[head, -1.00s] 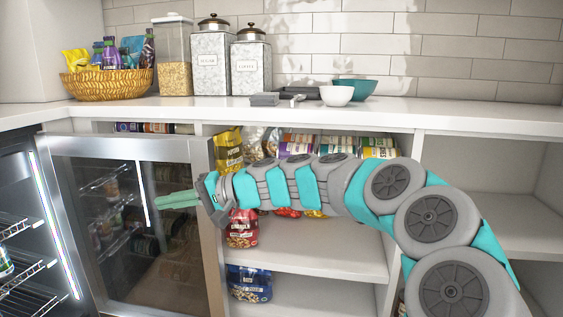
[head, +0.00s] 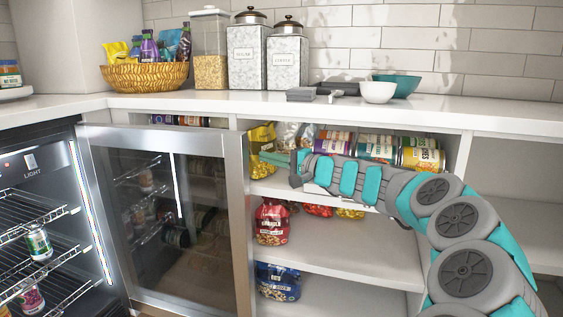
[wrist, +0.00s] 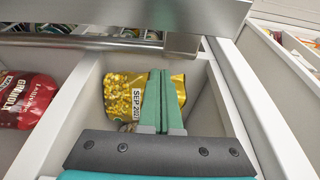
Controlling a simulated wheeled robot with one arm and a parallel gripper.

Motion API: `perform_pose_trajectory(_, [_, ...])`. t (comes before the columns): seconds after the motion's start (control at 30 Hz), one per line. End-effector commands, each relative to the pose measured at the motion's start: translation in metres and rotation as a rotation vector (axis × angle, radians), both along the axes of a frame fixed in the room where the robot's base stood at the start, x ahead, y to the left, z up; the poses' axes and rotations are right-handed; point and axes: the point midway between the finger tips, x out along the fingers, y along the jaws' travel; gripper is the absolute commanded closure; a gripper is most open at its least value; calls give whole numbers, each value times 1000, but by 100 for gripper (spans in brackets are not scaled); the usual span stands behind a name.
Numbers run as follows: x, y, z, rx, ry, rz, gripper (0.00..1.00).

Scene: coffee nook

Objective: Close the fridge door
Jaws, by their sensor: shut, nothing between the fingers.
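The fridge door (head: 236,215), a steel frame around dark glass, stands open in the head view, swung out to the right of the lit fridge interior (head: 40,235). My gripper (head: 272,157) is just right of the door's free upper edge, in front of the upper shelf, its green fingers pointing left. In the wrist view, my gripper's fingers (wrist: 161,80) are together and empty, over a gold bag. A steel bar that looks like the door's edge (wrist: 120,14) crosses the top of that view. I see no contact with the door.
Open shelves hold bags, including a red granola bag (head: 272,222) and a blue bag (head: 278,281), with cans (head: 420,155) above. The counter (head: 330,107) above carries a basket (head: 146,76), canisters and bowls (head: 378,92). Fridge racks hold cans (head: 38,243).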

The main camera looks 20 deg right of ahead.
Motion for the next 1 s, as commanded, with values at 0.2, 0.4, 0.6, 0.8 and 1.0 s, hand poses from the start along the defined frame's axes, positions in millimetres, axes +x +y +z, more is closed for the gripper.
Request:
perform_pose_trajectory(0.2, [14, 17, 0, 0, -1, 3, 100])
perform_pose_trajectory(0.4, [-2, 27, -1, 0, 1, 5, 100])
perform_pose_trajectory(0.6, [-14, 33, 1, -1, -1, 1, 100])
perform_pose_trajectory(0.8, [-17, 36, 0, -1, 0, 2, 100])
perform_pose_trajectory(1.0, [-17, 36, 0, -1, 0, 2, 100])
